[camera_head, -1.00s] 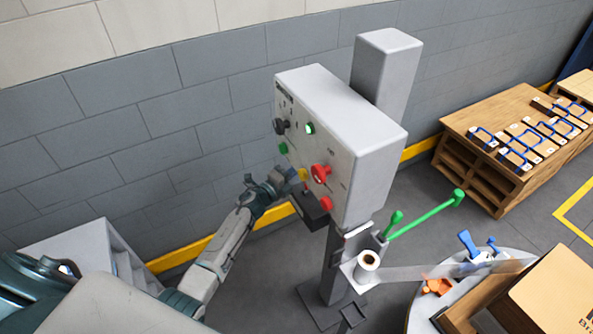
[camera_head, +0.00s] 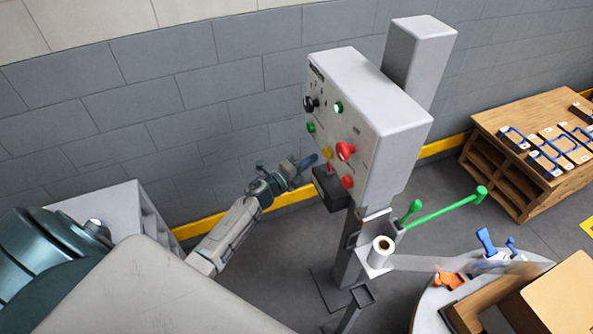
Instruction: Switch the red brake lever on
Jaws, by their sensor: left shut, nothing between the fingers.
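The grey control box (camera_head: 395,112) stands on a post, with its button face turned to the left. A small red lever (camera_head: 329,166) rises from the black block (camera_head: 331,188) at the lower face; it looks like the brake lever, and its exact position is too small to tell. A larger red knob (camera_head: 345,150) and a red button (camera_head: 347,182) sit to its right. My left gripper (camera_head: 309,162) is shut and empty, just left of the lever and black block. Whether it touches them I cannot tell. My right gripper is not in view.
A green lever (camera_head: 440,210) sticks out right of the post, above a white roll (camera_head: 381,250). A round table (camera_head: 432,300) with tools stands at lower right. A wooden pallet stack (camera_head: 500,180) stands at right. The wall (camera_head: 190,100) is behind; floor left of the post is clear.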

